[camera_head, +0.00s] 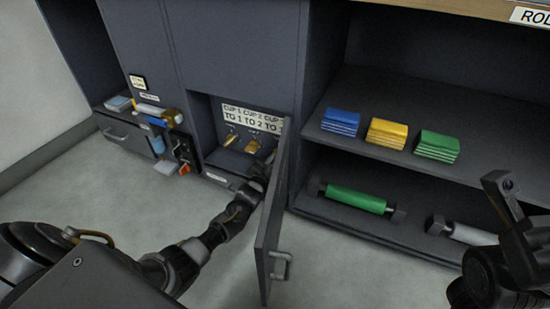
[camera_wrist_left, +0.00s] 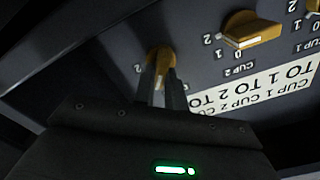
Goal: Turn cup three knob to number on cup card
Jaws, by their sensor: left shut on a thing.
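The cup three knob (camera_wrist_left: 160,56) is orange-yellow and sits leftmost in the left wrist view. My left gripper (camera_wrist_left: 163,88) is shut on it, with a finger on each side. In the head view, the open door hides cup three's knob. My right gripper (camera_head: 502,187) is empty at the right, its jaws unclear.
The open grey door (camera_head: 268,240) stands close beside my left arm. Blue (camera_head: 341,122), yellow (camera_head: 387,133) and green blocks (camera_head: 437,146) lie on the shelf to the right, above a green roller (camera_head: 355,199). A drawer (camera_head: 128,138) with small items is at the left.

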